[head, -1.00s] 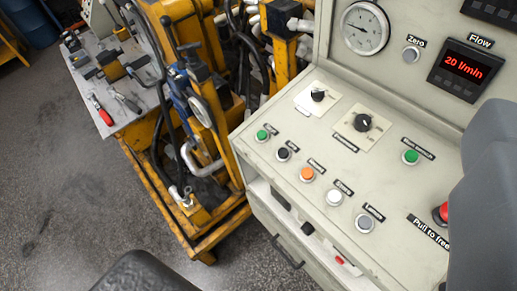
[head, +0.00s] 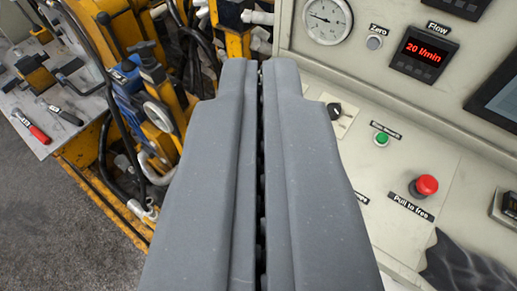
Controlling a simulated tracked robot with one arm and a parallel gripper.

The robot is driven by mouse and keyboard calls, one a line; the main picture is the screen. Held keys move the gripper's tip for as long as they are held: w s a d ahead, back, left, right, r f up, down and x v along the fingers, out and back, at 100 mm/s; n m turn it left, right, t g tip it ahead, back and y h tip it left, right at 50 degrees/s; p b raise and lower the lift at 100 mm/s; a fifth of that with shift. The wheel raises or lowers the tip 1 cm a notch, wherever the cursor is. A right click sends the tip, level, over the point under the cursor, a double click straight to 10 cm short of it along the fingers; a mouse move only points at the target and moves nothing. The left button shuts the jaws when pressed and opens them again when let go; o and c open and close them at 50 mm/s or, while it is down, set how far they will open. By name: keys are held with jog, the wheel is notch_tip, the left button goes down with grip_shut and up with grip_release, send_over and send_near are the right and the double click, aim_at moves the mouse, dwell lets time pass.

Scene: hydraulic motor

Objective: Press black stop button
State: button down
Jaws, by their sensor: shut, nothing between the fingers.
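My gripper (head: 260,68) fills the middle of the view, its two grey fingers pressed together with only a thin dark seam between them. The fingertips point away over the sloped panel of the control console (head: 440,160). The black stop button cannot be seen; the fingers cover the left part of the panel and its button row. Whether the fingers touch the panel cannot be told.
A green button (head: 381,138), a red mushroom button (head: 425,186) and a black knob (head: 335,109) show right of the fingers. A gauge (head: 327,20) and a flow display (head: 418,51) are behind. Yellow machinery with hoses (head: 150,110) and a tool bench (head: 50,130) stand left.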

jog(key=w+a+f+m+g+p, duration=0.25)
jog(key=w+f+m+p, duration=0.35)
jog(key=w+f+p, duration=1.05)
jog(key=w+f+m+g+p, duration=0.1)
jog(key=w+f, duration=0.2)
jog(key=f, duration=0.3)
jog(key=w+d+f+m+g+h+p, duration=0.1)
jog(key=w+f, duration=0.2)
jog(key=f, duration=0.3)
jog(key=shift+d+m, duration=0.15)
jog(key=shift+m, duration=0.15)
jog(key=f, duration=0.5)
jog(key=w+f+b, duration=0.1)
jog(key=f, duration=0.1)
jog(key=shift+d+f, duration=0.25)
jog(key=shift+d, duration=0.1)
jog(key=shift+w+f, duration=0.1)
jog(key=shift+f, duration=0.5)
jog(key=shift+f, duration=0.1)
